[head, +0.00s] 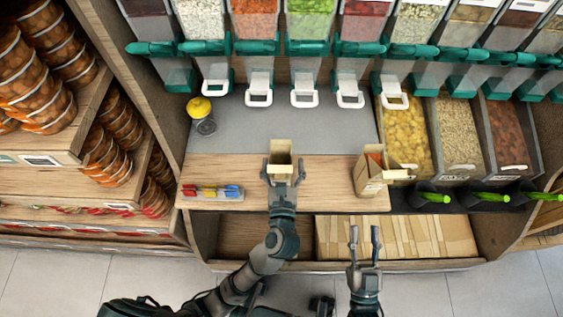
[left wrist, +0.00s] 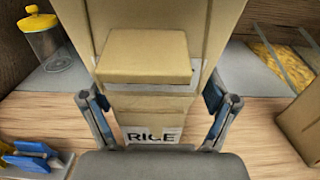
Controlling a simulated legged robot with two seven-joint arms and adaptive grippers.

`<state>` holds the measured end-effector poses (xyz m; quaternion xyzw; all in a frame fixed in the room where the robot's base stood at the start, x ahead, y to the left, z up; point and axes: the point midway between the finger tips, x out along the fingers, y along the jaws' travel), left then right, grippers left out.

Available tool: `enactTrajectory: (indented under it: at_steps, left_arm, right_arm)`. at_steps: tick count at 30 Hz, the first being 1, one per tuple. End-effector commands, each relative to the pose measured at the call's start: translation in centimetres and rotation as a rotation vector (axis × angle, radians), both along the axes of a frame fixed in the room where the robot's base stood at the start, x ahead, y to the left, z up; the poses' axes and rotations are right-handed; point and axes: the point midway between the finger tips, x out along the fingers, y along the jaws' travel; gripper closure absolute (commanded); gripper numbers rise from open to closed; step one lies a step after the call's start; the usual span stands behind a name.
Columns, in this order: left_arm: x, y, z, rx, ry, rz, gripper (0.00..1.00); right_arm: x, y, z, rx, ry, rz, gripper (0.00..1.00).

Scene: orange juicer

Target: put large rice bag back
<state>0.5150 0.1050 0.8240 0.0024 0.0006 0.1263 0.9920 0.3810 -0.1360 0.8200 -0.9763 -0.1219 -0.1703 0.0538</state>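In the left wrist view these fingers (left wrist: 156,102) flank the bag; firm contact is not visible. My right gripper (head: 365,238) is open and empty, in front of the lower shelf. A second paper bag (head: 369,177) stands on the counter to the right.
Colourful clips in a holder (head: 212,192) lie left of the bag. A glass jar with a yellow lid (head: 203,117) stands behind them. White-handled dispensers (head: 303,97) hang above the back. Bulk bins (head: 404,145) are at right. Flat paper bags (head: 400,237) fill the lower shelf.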

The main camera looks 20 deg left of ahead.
Motion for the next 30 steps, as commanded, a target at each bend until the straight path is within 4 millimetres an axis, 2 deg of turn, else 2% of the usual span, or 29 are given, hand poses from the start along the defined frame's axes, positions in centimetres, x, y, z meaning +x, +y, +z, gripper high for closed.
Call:
enactTrajectory:
  at_steps: [8,11,24,30]
  left_arm:
    - [0.0,0.2,0.1,-0.002,-0.001,0.0,0.12]
    - [-0.7,0.1,0.0,-0.003,0.002,-0.001,0.12]
    - [-9.4,-2.3,0.1,-0.002,0.004,-0.001,0.12]
    - [-11.4,-2.7,0.2,0.012,-0.003,0.003,0.12]
  right_arm:
    - [0.0,0.0,0.0,-0.001,0.002,0.0,0.6]
    - [0.1,0.0,0.0,-0.005,0.013,0.0,0.6]
    - [0.5,-0.1,-2.0,-0.053,0.163,0.0,0.6]
    - [0.6,-0.1,-2.4,-0.06,0.184,0.0,0.6]
